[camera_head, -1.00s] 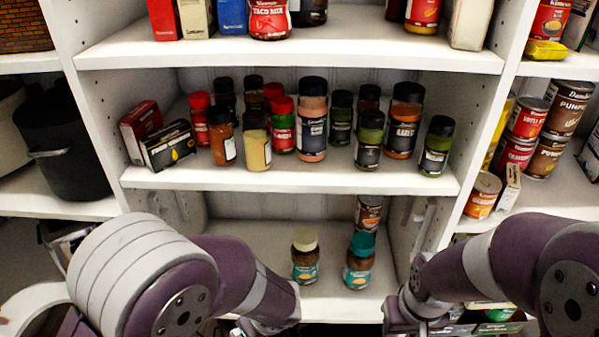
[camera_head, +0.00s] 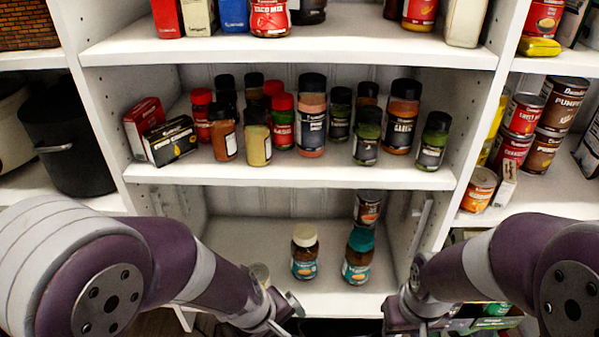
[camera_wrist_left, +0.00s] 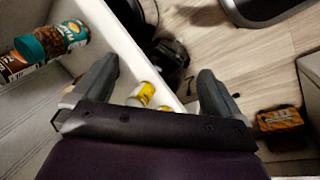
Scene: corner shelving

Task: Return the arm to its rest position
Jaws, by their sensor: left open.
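My left arm comes in from the left in the head view, with its left gripper (camera_head: 284,314) low in front of the lower shelf's front edge. In the left wrist view the gripper's two fingers (camera_wrist_left: 156,85) stand wide apart with nothing held between them. My right gripper (camera_head: 402,312) is at the lower right in the head view, and its fingers are not clear. A jar with a cream lid (camera_head: 305,252) and a jar with a teal lid (camera_head: 359,257) stand upright on the lower shelf, apart from both grippers.
The lower shelf (camera_head: 240,235) has bare room left of the jars. Several spice jars and boxes stand on the middle shelf (camera_head: 290,177). Cans (camera_head: 480,190) stand at the right. In the left wrist view, yellow-and-white items (camera_wrist_left: 142,94) and an orange package (camera_wrist_left: 281,118) lie below.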

